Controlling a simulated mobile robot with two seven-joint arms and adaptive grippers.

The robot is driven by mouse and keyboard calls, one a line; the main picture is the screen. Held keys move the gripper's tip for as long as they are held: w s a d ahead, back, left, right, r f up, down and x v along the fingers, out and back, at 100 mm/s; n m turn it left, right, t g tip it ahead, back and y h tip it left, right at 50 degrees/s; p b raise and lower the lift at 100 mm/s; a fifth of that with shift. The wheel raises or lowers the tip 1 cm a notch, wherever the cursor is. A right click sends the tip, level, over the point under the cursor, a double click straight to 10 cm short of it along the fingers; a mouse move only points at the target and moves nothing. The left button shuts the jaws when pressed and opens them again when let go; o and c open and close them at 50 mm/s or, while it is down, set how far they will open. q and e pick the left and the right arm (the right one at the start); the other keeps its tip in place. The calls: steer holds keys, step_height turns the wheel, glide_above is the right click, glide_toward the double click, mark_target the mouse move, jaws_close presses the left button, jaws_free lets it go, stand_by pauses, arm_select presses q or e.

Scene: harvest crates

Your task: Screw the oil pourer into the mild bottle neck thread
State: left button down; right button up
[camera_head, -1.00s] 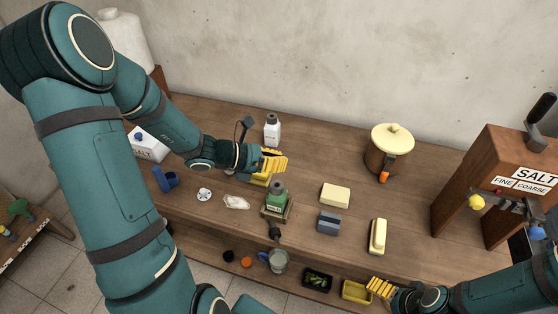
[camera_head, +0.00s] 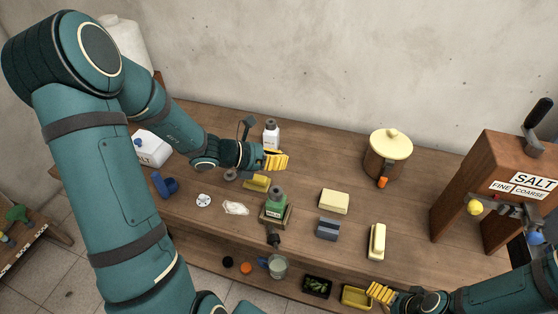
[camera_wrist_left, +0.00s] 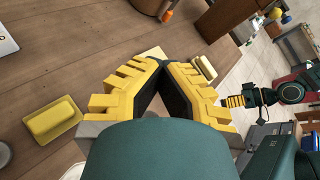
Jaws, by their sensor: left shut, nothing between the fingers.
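My left gripper (camera_head: 277,160) is shut and empty above the back middle of the bench; its fingers also meet at the tips in the left wrist view (camera_wrist_left: 164,62). A green bottle (camera_head: 276,202) with a grey top stands in a wooden holder in front of it. A white bottle (camera_head: 271,137) with a grey cap stands behind the gripper. I cannot read which is the mild one. A small dark fitting (camera_head: 273,238) sits at the bench's front edge; I cannot tell whether it is the oil pourer. My right gripper (camera_head: 380,291) is low at the front right, its jaw gap unclear.
A lidded wooden pot (camera_head: 383,163) and a salt stand (camera_head: 507,168) are farther right.

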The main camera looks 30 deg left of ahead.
arm_select(q)
steer(key=shift+w+a+y, duration=0.3)
steer(key=shift+w+a, duration=0.05)
steer(key=shift+w, duration=0.5)
steer(key=shift+w+a+n, duration=0.15)
steer(key=shift+w+n, duration=0.15)
steer(key=shift+w+a, duration=0.15)
steer(key=shift+w, duration=0.15)
steer(key=shift+w+a+y, duration=0.1)
steer(key=shift+w+y, duration=0.2)
steer(key=shift+w+a, duration=0.15)
steer(key=shift+w, duration=0.15)
steer(key=shift+w+a+n+t, duration=0.15)
steer(key=shift+w+n+t, duration=0.15)
steer(key=shift+w+a+y+p, duration=0.2)
steer(key=shift+w+y+p, duration=0.1)
steer(key=shift+w, duration=0.2)
steer(key=shift+w+a, duration=0.15)
steer(key=shift+w, duration=0.15)
steer(key=shift+w+a, duration=0.15)
steer(key=shift+w, duration=0.15)
